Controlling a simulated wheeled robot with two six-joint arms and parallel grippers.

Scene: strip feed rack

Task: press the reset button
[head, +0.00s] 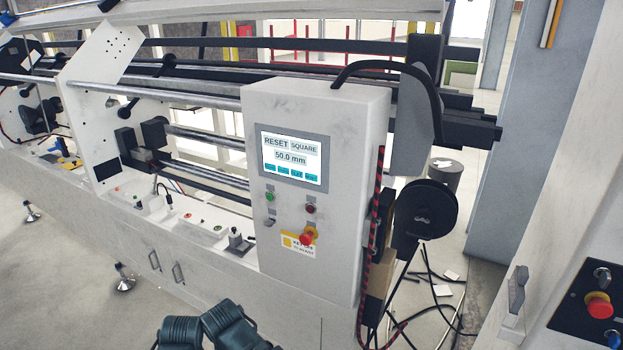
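A white control cabinet (312,120) stands in the middle of the head view. Its lit screen (294,170) shows the word RESET (276,142) at top left, beside SQUARE, above "50.0 mm" and a row of teal keys. Below the screen are a green button (269,197), a dark red button (310,209), a small switch (269,222) and a red mushroom knob (306,238) on a yellow plate. The labels by these buttons are too small to read. Part of my arm shows at the bottom edge, clear of the cabinet front. Neither gripper's fingers show.
A white machine frame with long rails (200,87) runs back to the left. A black reel (425,210) and loose cables (430,290) are right of the cabinet. Another panel with a red knob (599,305) is at lower right. The floor at lower left is mostly clear.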

